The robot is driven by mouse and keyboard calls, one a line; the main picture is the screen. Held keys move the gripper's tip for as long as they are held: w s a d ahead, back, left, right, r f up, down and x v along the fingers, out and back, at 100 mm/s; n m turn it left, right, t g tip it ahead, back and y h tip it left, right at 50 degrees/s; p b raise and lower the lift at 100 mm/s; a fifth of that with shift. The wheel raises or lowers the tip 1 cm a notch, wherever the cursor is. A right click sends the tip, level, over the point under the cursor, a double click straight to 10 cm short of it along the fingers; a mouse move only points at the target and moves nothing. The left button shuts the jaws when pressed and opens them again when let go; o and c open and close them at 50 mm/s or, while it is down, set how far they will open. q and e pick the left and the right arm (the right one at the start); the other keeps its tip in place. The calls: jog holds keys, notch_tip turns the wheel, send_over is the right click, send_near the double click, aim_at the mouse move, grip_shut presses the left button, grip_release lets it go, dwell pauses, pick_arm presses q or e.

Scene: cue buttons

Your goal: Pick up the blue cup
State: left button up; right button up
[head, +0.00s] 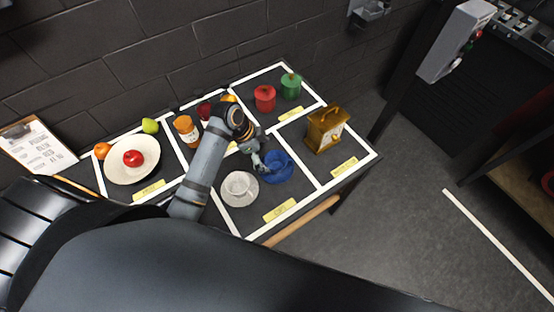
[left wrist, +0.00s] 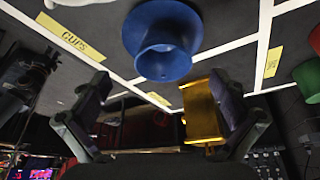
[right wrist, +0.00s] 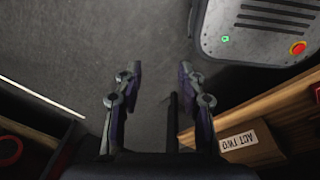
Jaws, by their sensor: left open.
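The blue cup (head: 280,167) is in the front middle section of the table, to the right of a white cup on a saucer (head: 239,186). My left gripper (head: 258,162) is beside the blue cup, at its left in the head view. In the left wrist view the blue cup (left wrist: 163,45) is beyond the fingertips, and my left gripper (left wrist: 160,95) is open with nothing between its fingers. Whether a finger touches the cup cannot be told. My right gripper (right wrist: 158,78) is open and empty over the floor, away from the table.
A golden lantern-like clock (head: 327,131) stands right of the blue cup. Red (head: 265,98) and green (head: 290,86) containers are behind. A plate (head: 118,171) with a red fruit and an orange jar (head: 186,129) are at left. White strips divide the table.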

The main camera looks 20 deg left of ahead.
aim_at(281, 167)
pick_arm(q)
jog(key=x, duration=0.2)
jog(key=shift+w+f, duration=0.25)
jog(key=shift+f, duration=0.05)
jog(key=shift+w+d+f+p, duration=0.25)
jog(key=shift+d+f+p, duration=0.15)
jog(key=shift+f, duration=0.2)
jog(key=x, duration=0.2)
jog(key=p+x, duration=0.1)
jog(key=shift+d+f, duration=0.3)
jog(key=shift+d, duration=0.15)
jog(key=shift+w+f, duration=0.1)
jog(key=shift+f, duration=0.2)
jog(key=shift+r, duration=0.1)
jog(key=c, duration=1.4)
pick_arm(e)
jog(key=shift+w+r, duration=0.65)
jog(key=shift+r, duration=0.3)
